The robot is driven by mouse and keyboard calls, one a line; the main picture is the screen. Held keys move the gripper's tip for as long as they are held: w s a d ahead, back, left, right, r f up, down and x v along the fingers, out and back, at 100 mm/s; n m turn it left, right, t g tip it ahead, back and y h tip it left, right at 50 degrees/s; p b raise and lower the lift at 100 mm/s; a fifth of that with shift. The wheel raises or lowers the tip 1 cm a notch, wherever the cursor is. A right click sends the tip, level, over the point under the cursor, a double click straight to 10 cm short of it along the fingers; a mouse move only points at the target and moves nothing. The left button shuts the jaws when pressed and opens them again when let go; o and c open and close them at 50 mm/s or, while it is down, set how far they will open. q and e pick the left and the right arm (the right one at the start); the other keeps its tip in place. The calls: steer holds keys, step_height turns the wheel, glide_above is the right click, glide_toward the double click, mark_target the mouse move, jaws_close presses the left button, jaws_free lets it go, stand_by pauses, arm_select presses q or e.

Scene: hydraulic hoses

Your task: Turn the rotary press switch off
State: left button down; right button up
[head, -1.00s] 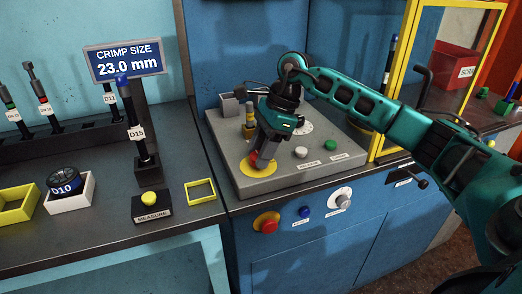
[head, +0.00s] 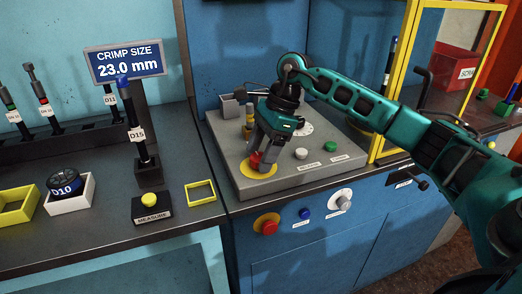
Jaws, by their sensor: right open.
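My right gripper (head: 262,164) reaches down over the grey top panel (head: 232,178) of the blue press bench. Its fingers are open around or just beside a red knob (head: 256,159) on a yellow disc (head: 258,172). The fingers partly hide the knob, and I cannot tell whether they touch it. A grey knob on a white dial (head: 341,199) sits on the blue front panel; its label is too small to read. Another white dial (head: 304,129) on the top panel is partly behind the gripper. My left gripper is not in view.
A white button (head: 301,153) and a green button (head: 331,146) are right of the gripper. A red button (head: 268,226) and a blue button (head: 304,213) are on the front. A yellow frame (head: 392,85) stands close behind my right arm. The measuring bench (head: 95,236) is at left.

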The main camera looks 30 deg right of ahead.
steer(key=v, duration=1.3)
steer(key=shift+p, duration=0.35)
